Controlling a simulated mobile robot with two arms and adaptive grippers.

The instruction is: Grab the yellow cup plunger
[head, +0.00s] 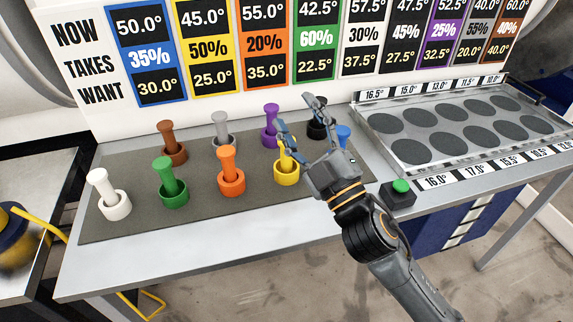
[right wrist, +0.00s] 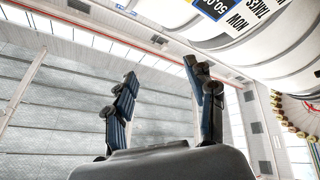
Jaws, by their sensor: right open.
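The yellow cup plunger (head: 287,175) stands upright on the dark mat, in the front row, right of the orange one. Its handle is partly covered by a finger of my right gripper. My right gripper (head: 300,118) is open, with its fingers spread and pointing up and away, in front of the yellow, purple and black plungers in the picture. It also shows in the right wrist view (right wrist: 163,88), with nothing between its fingers; that view shows walls and ceiling, no plunger. I cannot tell whether a finger touches the yellow plunger. My left gripper is not in view.
On the mat (head: 130,222) stand white (head: 109,195), green (head: 170,183), orange (head: 230,172), brown (head: 172,143), grey (head: 221,128), purple (head: 271,122), black (head: 317,131) and partly hidden blue (head: 344,133) plungers. A tray (head: 430,169) with dark discs and a green button (head: 401,186) are right. A sign board stands behind.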

